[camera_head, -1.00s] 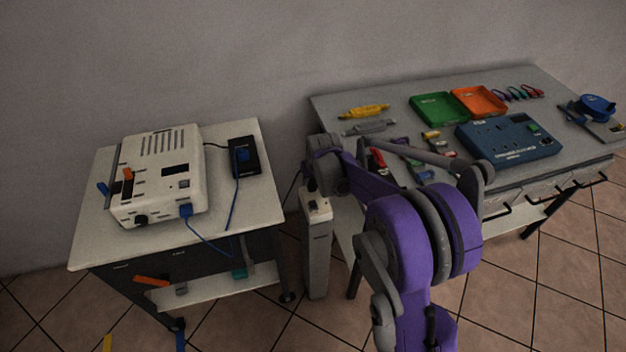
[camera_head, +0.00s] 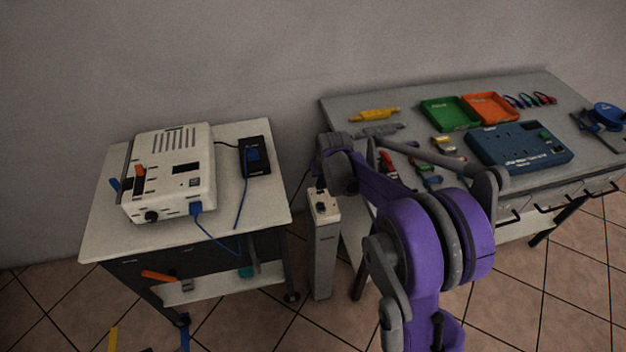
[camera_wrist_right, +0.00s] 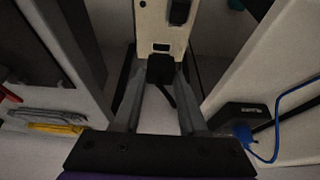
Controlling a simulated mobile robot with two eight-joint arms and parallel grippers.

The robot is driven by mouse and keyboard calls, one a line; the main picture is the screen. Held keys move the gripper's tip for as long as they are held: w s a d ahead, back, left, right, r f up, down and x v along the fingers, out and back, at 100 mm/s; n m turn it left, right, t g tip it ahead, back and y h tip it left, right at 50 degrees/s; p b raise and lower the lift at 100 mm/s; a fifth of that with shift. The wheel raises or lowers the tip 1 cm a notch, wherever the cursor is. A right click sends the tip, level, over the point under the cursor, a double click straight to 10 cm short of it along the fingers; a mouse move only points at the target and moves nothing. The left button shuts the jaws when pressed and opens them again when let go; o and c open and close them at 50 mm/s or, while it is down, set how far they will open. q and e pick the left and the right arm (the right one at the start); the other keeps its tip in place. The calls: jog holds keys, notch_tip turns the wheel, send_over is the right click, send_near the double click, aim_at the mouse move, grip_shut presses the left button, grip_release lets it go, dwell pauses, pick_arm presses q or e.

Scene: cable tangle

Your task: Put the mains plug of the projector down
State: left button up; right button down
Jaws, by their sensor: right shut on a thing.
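A black plug (camera_wrist_right: 160,68) sits between the fingertips of my right gripper (camera_wrist_right: 158,76), which is shut on it. A dark cable runs from the plug back between the fingers. The plug is right at the cream top of a narrow post (camera_wrist_right: 163,22); I cannot tell if it touches or sits in it. In the head view the post (camera_head: 322,240) stands between the two tables, with my right wrist above it. A white box-shaped device (camera_head: 170,170), probably the projector, is on the left table. My left gripper is not in view.
A black box (camera_head: 256,158) and blue cable (camera_head: 241,200) lie on the left table (camera_head: 105,235). The right table (camera_head: 340,108) carries a green tray (camera_head: 449,113), an orange tray (camera_head: 490,107), a blue socket unit (camera_head: 518,148) and loose tools. The left table's front right corner is bare.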

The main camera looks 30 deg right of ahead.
jog(key=w+a+r, duration=0.1)
jog(key=a+r, duration=0.1)
jog(key=a, duration=0.1)
jog(key=w+a+r+n+p, duration=0.1)
jog(key=a, duration=0.3)
jog(key=w+a+r+n, duration=0.1)
jog(key=a+r, duration=0.1)
jog(key=a, duration=0.2)
jog(key=shift+a+r+y+p, duration=0.25)
jog(key=shift+r+y+p, duration=0.05)
jog(key=shift+y, duration=0.1)
jog(key=a+r+n+p, duration=0.1)
jog(key=a+r, duration=0.2)
jog(key=a, duration=0.3)
jog(key=a+r+n, duration=0.1)
jog(key=a+r, duration=0.2)
jog(key=a, duration=0.2)
send_over(246, 208)
notch_tip(246, 208, down, 6)
jog(key=r, duration=0.1)
jog(key=shift+y, duration=0.4)
jog(key=shift+f, duration=2.5)
jog(key=shift+f, duration=0.1)
jog(key=shift+c, duration=2.3)
grip_release()
